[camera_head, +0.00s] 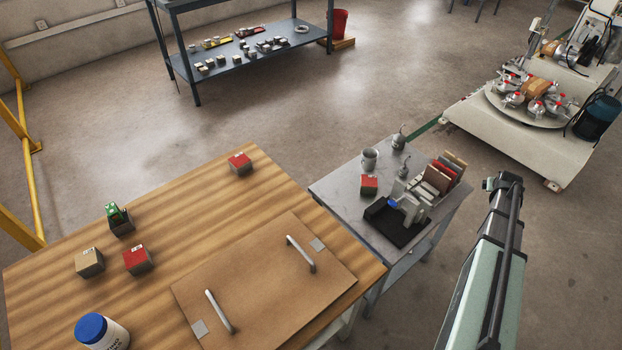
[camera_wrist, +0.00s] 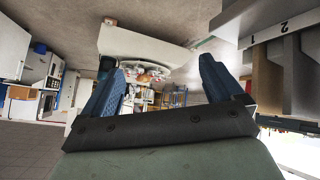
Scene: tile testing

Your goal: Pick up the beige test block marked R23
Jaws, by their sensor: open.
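A beige block (camera_head: 90,262) with a dark lower part sits on the left of the wooden table in the head view. A small mark shows on its top, too small to read. Two red-topped blocks stand on the same table, one (camera_head: 137,260) close to its right and one (camera_head: 240,163) at the far edge. My gripper (camera_wrist: 160,65) is open in the wrist view, its two blue fingers wide apart with nothing between them. It points across the room, and the beige block is not visible there. In the head view my arm is at the right, far from the block.
A dark block with a green top (camera_head: 119,218) stands behind the beige block. A white jar with a blue lid (camera_head: 102,332) stands in front. A brown board with two handles (camera_head: 262,290) lies on the table's right. A grey side table (camera_head: 335,190) holds a mug, red-topped block and tiles.

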